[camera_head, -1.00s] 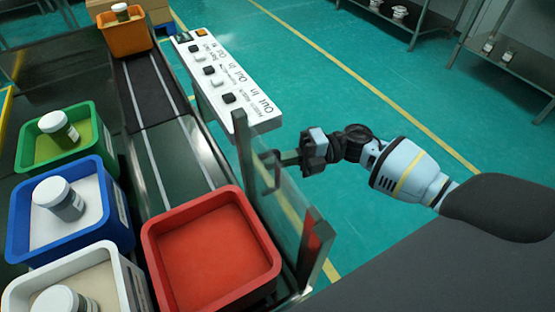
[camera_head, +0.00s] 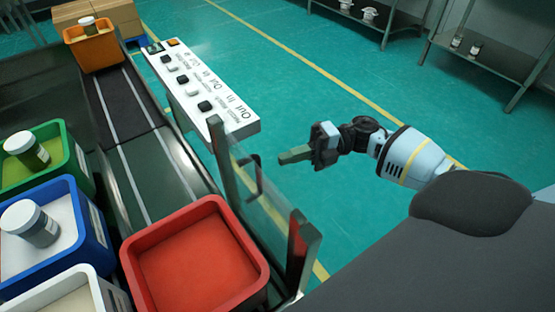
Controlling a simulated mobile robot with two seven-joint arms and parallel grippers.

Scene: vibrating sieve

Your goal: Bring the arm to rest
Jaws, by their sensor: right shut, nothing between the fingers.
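My right arm comes in from the right in the head view. Its gripper (camera_head: 292,156) is shut and empty, with its fingers pointing left. It is in the air, apart from the dark handle (camera_head: 256,174) on the glass door (camera_head: 262,200) of the machine. The door stands along the right side of the conveyor (camera_head: 150,170). My left gripper is not in view.
An empty-looking red bin (camera_head: 262,262) stands near the door. Green (camera_head: 72,150), blue (camera_head: 92,228) and white (camera_head: 105,292) bins stand at left. A button panel (camera_head: 205,92) lies beyond the door. The floor (camera_head: 330,110) on the right is open.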

